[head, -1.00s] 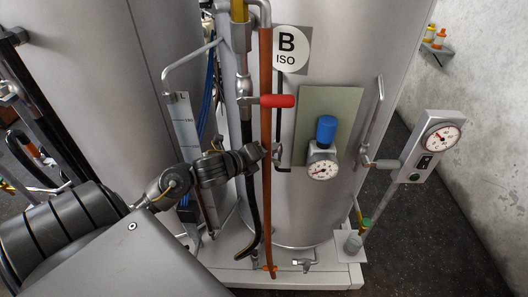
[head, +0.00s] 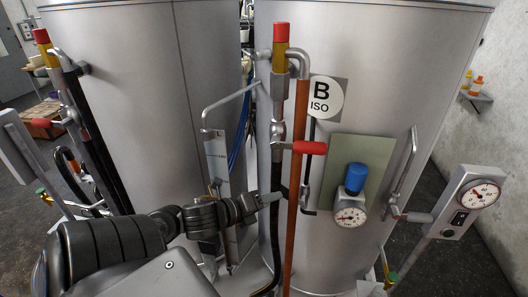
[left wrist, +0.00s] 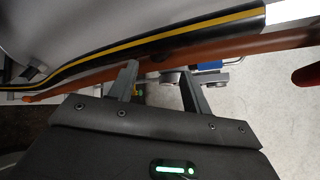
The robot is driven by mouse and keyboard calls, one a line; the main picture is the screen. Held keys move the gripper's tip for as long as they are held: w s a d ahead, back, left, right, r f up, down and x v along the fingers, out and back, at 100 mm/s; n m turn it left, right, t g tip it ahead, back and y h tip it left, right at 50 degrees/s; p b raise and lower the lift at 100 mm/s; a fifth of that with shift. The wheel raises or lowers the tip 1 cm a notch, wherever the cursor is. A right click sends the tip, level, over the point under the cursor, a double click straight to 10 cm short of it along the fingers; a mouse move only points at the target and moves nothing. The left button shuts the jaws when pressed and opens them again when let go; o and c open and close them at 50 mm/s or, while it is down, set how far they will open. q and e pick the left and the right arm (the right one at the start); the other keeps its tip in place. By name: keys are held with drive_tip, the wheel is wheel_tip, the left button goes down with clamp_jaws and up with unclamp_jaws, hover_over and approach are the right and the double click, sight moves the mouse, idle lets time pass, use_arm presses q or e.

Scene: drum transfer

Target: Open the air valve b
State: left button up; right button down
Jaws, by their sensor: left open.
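Drum B (head: 410,70), a large grey metal cylinder, carries a round "B ISO" label (head: 321,96). A red-handled valve (head: 308,147) sits on the vertical piping at its front; its handle points right. A blue-knobbed regulator with a round gauge (head: 350,217) is mounted on a green plate. No label reading "air valve b" can be read. My left gripper (head: 276,196) is at the orange pipe (head: 297,205), below the red handle and left of the gauge. In the left wrist view its fingers (left wrist: 160,82) are apart with no held object visible between them. My right gripper is out of view.
A second grey drum (head: 140,90) with its own red-handled valve (head: 67,122) stands at left. A gauge box (head: 468,203) sticks out at right. Black hose (head: 276,225) and orange pipe run close to my left gripper. A concrete wall (head: 505,110) is at far right.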

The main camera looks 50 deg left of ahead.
use_arm(q)
drive_tip(key=shift+s+a+r, duration=0.1)
drive_tip(key=shift+s, duration=0.35)
